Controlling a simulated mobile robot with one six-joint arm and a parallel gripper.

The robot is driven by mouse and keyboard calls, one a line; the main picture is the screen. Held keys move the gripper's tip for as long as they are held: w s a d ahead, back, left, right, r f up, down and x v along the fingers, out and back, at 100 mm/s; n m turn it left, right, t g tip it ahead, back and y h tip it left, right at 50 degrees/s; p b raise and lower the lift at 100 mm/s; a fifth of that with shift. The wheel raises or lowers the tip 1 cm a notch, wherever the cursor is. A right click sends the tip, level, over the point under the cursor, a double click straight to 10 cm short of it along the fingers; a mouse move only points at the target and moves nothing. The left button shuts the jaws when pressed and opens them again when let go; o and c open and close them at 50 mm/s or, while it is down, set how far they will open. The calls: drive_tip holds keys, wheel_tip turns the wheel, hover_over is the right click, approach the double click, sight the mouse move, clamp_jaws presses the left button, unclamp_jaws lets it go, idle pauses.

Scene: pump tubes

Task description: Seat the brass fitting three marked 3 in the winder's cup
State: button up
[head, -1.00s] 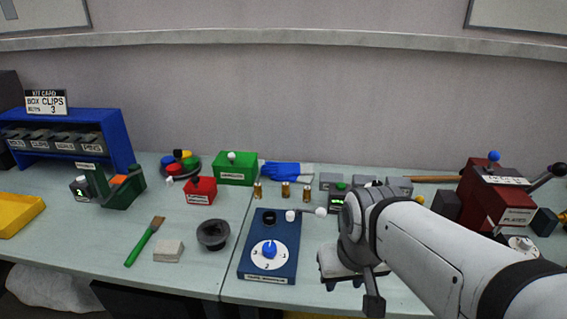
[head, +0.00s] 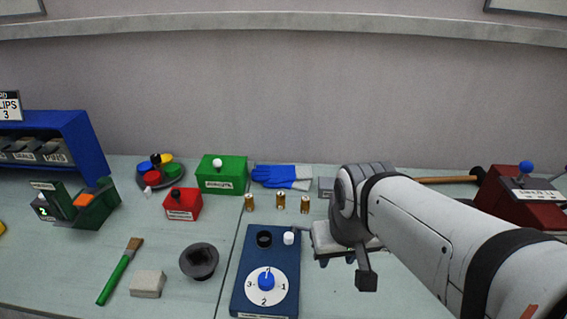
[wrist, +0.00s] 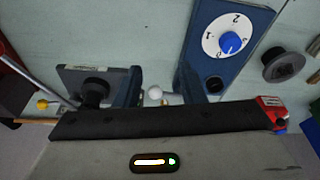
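Three small brass fittings (head: 280,203) stand upright in a row behind the winder; I cannot read their marks. The winder (head: 240,268) is a blue box with a white numbered dial and blue knob (head: 267,281). Its cup (head: 264,239) is a dark ring behind the dial and looks empty. A white knob (head: 289,237) stands beside the cup. My gripper (head: 336,261) is right of the winder, above the bench. In the wrist view its two blue fingers (wrist: 158,87) are apart with nothing held between them. The winder also shows there (wrist: 259,22).
A red box (head: 181,206), a green box (head: 226,179) and blue gloves (head: 280,176) lie behind. A dark flanged cup (head: 199,262), a grey block (head: 147,284) and a green brush (head: 118,273) are to the left. A red machine (head: 522,196) stands at the right. My arm hides part of the bench.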

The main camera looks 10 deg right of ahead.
drive_tip(key=shift+o, duration=0.8)
drive_tip(key=shift+d, duration=0.1)
drive_tip(key=shift+o, duration=0.8)
drive_tip(key=w+r+m+p, duration=0.1)
drive_tip(key=w+m, duration=0.2)
drive_tip(key=w, duration=0.5)
drive_tip(key=shift+d+r+g, duration=0.2)
drive_tip(key=shift+r+g, duration=0.1)
drive_tip(key=shift+r, duration=0.05)
drive_tip(key=m+g+p, duration=0.2)
drive_tip(key=m+p, duration=0.1)
drive_tip(key=m, duration=0.6)
hover_over(306, 198)
drive_tip(key=f, duration=1)
drive_tip(key=shift+d, duration=0.3)
drive_tip(key=shift+w+f, duration=0.2)
drive_tip(key=shift+f, duration=0.2)
drive_tip(key=f, duration=0.2)
drive_tip(key=f+p, duration=0.1)
drive_tip(key=f, duration=0.4)
drive_tip(key=shift+s+a+f+p, duration=0.2)
drive_tip(key=shift+a+f+p, duration=0.05)
drive_tip(key=shift+a+p, duration=0.1)
